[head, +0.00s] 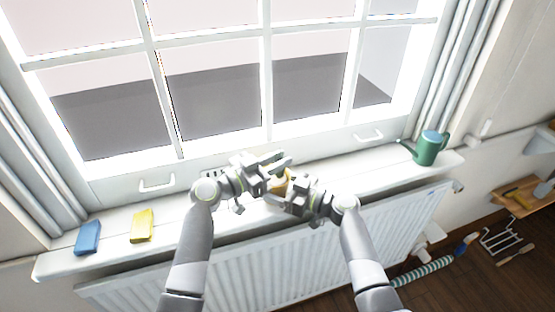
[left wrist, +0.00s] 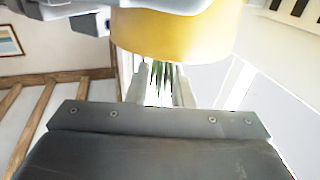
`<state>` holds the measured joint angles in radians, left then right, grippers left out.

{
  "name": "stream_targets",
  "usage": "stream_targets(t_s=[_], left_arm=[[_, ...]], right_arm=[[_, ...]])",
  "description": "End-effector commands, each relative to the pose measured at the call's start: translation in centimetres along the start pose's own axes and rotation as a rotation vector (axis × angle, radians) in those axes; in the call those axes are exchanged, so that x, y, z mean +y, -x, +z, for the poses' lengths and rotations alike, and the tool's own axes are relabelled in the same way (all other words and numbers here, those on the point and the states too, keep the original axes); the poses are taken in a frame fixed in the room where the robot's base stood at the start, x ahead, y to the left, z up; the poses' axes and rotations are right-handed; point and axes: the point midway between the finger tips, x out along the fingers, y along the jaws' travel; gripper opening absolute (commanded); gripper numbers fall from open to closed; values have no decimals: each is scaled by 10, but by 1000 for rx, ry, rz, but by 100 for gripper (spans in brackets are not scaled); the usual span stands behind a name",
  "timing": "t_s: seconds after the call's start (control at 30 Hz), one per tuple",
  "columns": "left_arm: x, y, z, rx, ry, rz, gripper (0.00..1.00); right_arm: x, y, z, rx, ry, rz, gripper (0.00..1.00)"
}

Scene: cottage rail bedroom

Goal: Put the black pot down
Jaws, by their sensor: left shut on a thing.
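A rounded yellow pot (head: 281,184) is between my two grippers over the windowsill, mostly hidden by them. It fills the top of the left wrist view (left wrist: 178,34), with narrow green leaves (left wrist: 160,75) beside it. My left gripper (head: 268,172) is shut on this yellow pot. My right gripper (head: 298,190) is close against the pot's right side; its fingers are too hidden to tell open from shut. I cannot make out a black pot. Whether the yellow pot touches the sill is hidden.
The white windowsill (head: 330,175) runs below the window, above a radiator (head: 260,265). A blue block (head: 88,238) and a yellow block (head: 142,225) lie at its left; a green watering can (head: 427,150) stands at its right end. Bare sill lies left and right of my grippers.

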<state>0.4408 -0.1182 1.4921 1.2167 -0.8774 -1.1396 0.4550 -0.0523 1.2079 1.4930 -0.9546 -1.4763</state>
Motion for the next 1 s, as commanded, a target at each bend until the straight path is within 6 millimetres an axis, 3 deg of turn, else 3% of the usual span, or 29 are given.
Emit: stream_targets(t_s=[0.03, 0.07, 0.2, 0.57, 0.77, 1.0], left_arm=[[0, 0, 2, 0, 2, 0, 0], [0, 0, 2, -1, 2, 0, 23], [0, 0, 2, -1, 1, 0, 41], [0, 1, -2, 0, -1, 0, 42], [-1, 31, 0, -3, -2, -3, 42], [-1, 84, 0, -5, -1, -3, 42]], right_arm=[[0, 0, 0, 0, 0, 0, 46], [0, 0, 0, 0, 0, 0, 46], [0, 0, 0, 0, 0, 0, 46], [0, 0, 0, 0, 0, 0, 46], [0, 0, 0, 0, 0, 0, 46], [0, 0, 0, 0, 0, 0, 46]])
